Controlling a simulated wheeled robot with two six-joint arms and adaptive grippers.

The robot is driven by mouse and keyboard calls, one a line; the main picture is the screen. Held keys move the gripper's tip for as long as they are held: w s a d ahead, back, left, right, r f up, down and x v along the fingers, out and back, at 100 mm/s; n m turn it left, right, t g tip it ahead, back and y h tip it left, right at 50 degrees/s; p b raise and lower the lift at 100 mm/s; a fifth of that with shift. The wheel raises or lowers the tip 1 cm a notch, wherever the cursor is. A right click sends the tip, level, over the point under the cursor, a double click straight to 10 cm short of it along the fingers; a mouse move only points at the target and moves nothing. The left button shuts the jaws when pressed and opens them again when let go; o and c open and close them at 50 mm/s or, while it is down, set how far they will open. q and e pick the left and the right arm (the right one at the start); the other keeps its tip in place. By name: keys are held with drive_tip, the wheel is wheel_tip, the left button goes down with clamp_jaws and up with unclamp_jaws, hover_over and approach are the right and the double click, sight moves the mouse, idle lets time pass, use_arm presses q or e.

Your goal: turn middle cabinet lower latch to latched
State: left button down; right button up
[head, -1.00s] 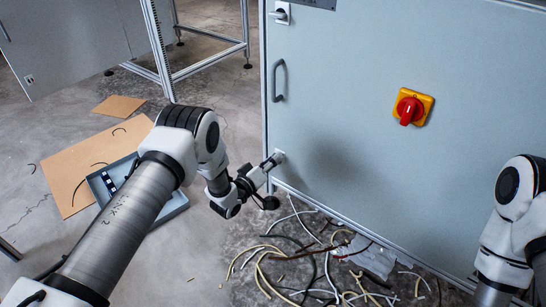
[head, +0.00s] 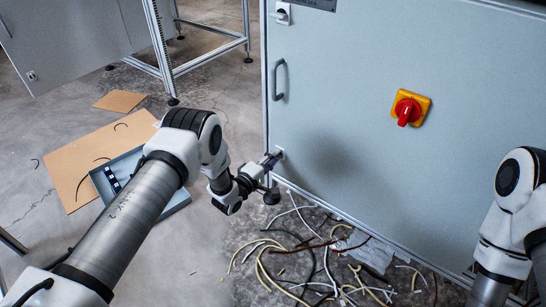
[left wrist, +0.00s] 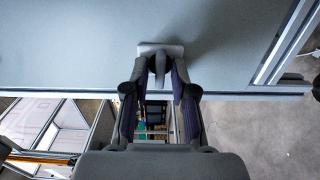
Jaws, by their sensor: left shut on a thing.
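The middle cabinet's lower latch (left wrist: 159,67) is a small grey lever on a pale plate on the cabinet door (left wrist: 80,40). In the head view only its plate (head: 280,152) shows, near the door's lower left corner. My left gripper (head: 271,160) is at this latch. In the left wrist view its two fingers (left wrist: 158,82) stand on either side of the lever, shut on it. The fingers cover part of the lever, so its exact angle is hard to tell. My right arm shows at the right edge of the head view; its gripper is out of view.
The door also carries an upper latch (head: 282,13), a dark handle (head: 279,79) and a red rotary switch (head: 406,108) on yellow. Loose cables (head: 310,262) lie on the floor below. A grey tray (head: 178,203) and cardboard (head: 75,167) lie left, behind my left arm.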

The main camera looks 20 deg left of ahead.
idle(0.3)
use_arm(q)
drive_tip(key=c, duration=1.2)
unclamp_jaws()
drive_tip(key=shift+c, duration=0.2)
drive_tip(key=shift+s, duration=0.1)
drive_tip(key=v, duration=1.2)
